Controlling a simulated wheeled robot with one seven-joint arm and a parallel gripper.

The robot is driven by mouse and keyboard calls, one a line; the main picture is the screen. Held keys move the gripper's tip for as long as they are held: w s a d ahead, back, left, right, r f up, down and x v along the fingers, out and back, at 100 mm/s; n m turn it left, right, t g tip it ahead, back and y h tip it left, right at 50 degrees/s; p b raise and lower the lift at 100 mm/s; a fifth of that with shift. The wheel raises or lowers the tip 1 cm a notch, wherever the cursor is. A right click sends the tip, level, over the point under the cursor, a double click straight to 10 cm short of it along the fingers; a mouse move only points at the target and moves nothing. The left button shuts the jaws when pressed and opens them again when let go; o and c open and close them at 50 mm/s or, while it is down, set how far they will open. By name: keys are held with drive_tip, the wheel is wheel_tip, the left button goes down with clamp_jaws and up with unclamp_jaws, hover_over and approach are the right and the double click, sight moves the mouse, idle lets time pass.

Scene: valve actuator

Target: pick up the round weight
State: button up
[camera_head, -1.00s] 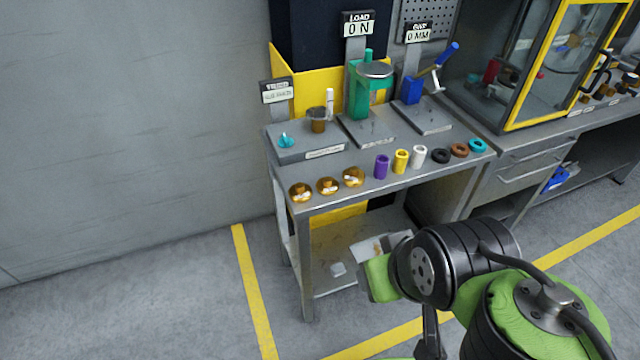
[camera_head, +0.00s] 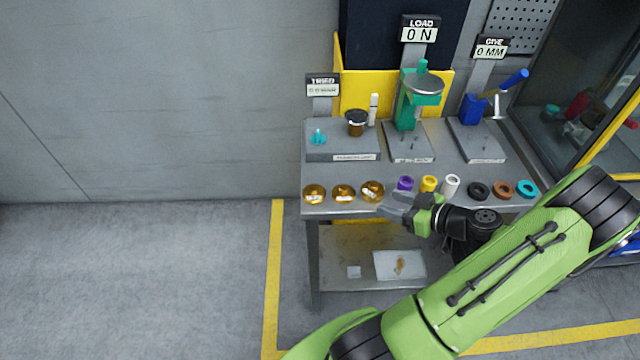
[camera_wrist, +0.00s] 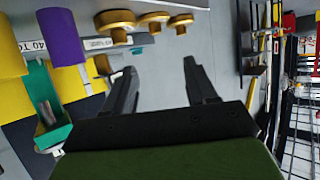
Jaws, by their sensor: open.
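Three round brass-coloured weights stand in a row at the left of the table's front edge: a left one (camera_head: 315,194), a middle one (camera_head: 344,193) and a right one (camera_head: 372,190). My gripper (camera_head: 388,204) is open and empty, at the front edge just right of and in front of the right weight. In the wrist view, the open fingers (camera_wrist: 160,72) point toward the weights, with a gap between. The nearest-looking weight (camera_wrist: 118,20) is beyond the left finger; the others (camera_wrist: 153,18) (camera_wrist: 180,20) lie beyond the gap.
Purple (camera_head: 405,184), yellow (camera_head: 428,184) and white (camera_head: 451,186) cylinders stand right of the weights, then black, brown and teal rings (camera_head: 502,189). A green press (camera_head: 408,105) and a blue-handled device (camera_head: 475,110) stand behind. The floor left of the table is clear.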

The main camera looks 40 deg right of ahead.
sight(345, 188)
drive_tip(key=x, duration=1)
drive_tip(key=d+x, duration=0.1)
drive_tip(key=x, duration=0.4)
drive_tip(key=shift+w+a+f+p, duration=0.15)
drive_tip(key=shift+w+f+p, duration=0.05)
drive_tip(key=shift+w+p, duration=0.2)
drive_tip(key=shift+c, duration=0.3)
clamp_jaws()
